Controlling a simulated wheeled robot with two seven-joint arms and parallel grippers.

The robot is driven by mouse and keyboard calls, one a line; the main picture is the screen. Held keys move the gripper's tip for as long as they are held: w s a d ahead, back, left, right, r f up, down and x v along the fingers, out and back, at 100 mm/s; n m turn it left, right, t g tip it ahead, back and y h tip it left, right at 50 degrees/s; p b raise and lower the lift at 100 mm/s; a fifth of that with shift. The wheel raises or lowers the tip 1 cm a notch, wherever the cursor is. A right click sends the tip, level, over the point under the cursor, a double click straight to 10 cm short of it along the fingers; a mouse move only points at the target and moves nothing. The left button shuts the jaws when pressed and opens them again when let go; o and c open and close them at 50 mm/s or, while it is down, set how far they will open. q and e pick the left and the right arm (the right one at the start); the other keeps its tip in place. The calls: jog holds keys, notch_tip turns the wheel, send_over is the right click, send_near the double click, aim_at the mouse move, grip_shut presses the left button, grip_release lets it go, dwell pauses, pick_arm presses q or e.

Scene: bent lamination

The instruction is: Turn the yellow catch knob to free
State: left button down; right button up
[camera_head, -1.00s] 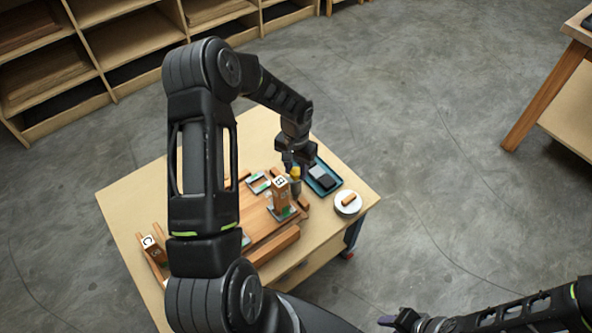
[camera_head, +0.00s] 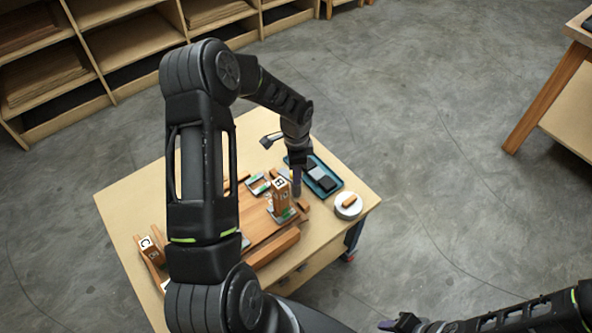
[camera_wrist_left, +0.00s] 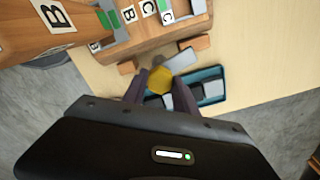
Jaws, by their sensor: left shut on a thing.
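The yellow catch knob (camera_wrist_left: 158,80) shows in the left wrist view, between the two fingers of my left gripper (camera_wrist_left: 156,88). The fingers are shut on it. In the head view my left gripper (camera_head: 297,186) points down beside the upright wooden block marked B (camera_head: 281,190), and the knob is hidden there. A grey piece (camera_wrist_left: 182,59) shows just beyond the knob in the wrist view. My right gripper (camera_head: 398,322) is at the lower right of the head view, away from the table, its jaws too small to read.
A blue tray (camera_head: 338,182) with dark and grey blocks lies close beside my left gripper. A round white dish (camera_head: 348,205) holds a small wooden piece. A block marked C (camera_head: 151,247) stands at the table's left. The far table top is bare.

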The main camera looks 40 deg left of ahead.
pick_arm(q)
jog(key=shift+m, duration=1.3)
jog(key=c, duration=1)
grip_release()
jog(key=shift+o, duration=0.2)
jog(key=shift+r, duration=0.1)
notch_tip(320, 180, up, 8)
jog(key=shift+f, duration=0.2)
jog(key=shift+w, duration=0.1)
